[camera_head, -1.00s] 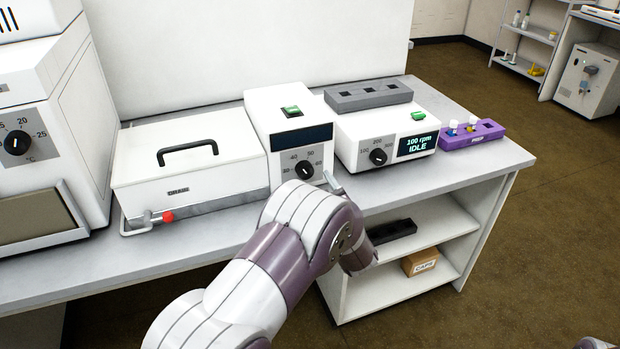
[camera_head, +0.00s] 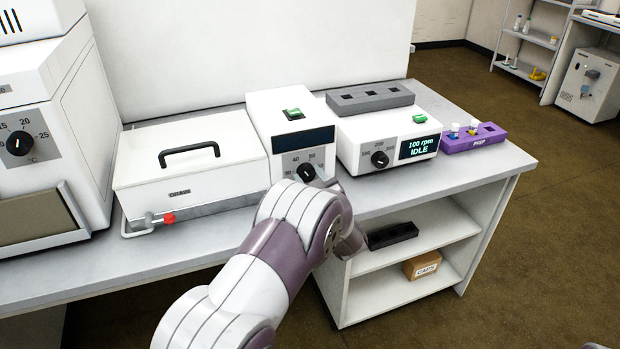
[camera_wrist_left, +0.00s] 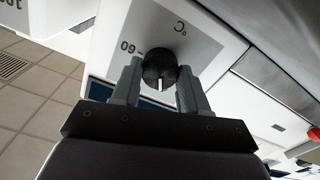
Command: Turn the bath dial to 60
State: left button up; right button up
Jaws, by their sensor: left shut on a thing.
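The bath dial (camera_head: 306,173) is a black knob on the front of the white bath control box (camera_head: 277,142). The arm partly hides it in the head view. In the left wrist view the dial (camera_wrist_left: 160,68) sits between the two fingers of my left gripper (camera_wrist_left: 159,78), which is shut on it. The dial's white pointer line faces down in that picture, while the printed 60 and its tick lie to the upper left, so the pointer is not on 60. In the head view my left gripper is mostly hidden behind my forearm.
The lidded white bath (camera_head: 190,165) with a red-tipped drain tap stands left of the control box. A shaker unit (camera_head: 385,135) with its own dial and an IDLE screen is close on the right. A purple rack (camera_head: 473,138) stands beyond it.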

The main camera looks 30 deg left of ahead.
pick_arm(q)
jog(key=shift+r+m+p, duration=0.2)
jog(key=shift+m+p, duration=0.9)
jog(key=shift+p, duration=0.15)
jog(key=m+p, duration=0.2)
jog(key=shift+m, duration=0.3)
jog(key=m+p, duration=0.4)
jog(key=shift+m, duration=0.3)
jog(key=m+p, duration=0.2)
jog(key=m, duration=0.1)
jog(key=shift+f+m, duration=0.15)
jog(key=shift+m, duration=0.15)
jog(key=m+p, duration=0.3)
jog(key=m, duration=0.3)
jog(key=shift+f+m+p, duration=0.2)
jog(key=shift+m+p, duration=0.6)
jog(key=shift+m, duration=1.6)
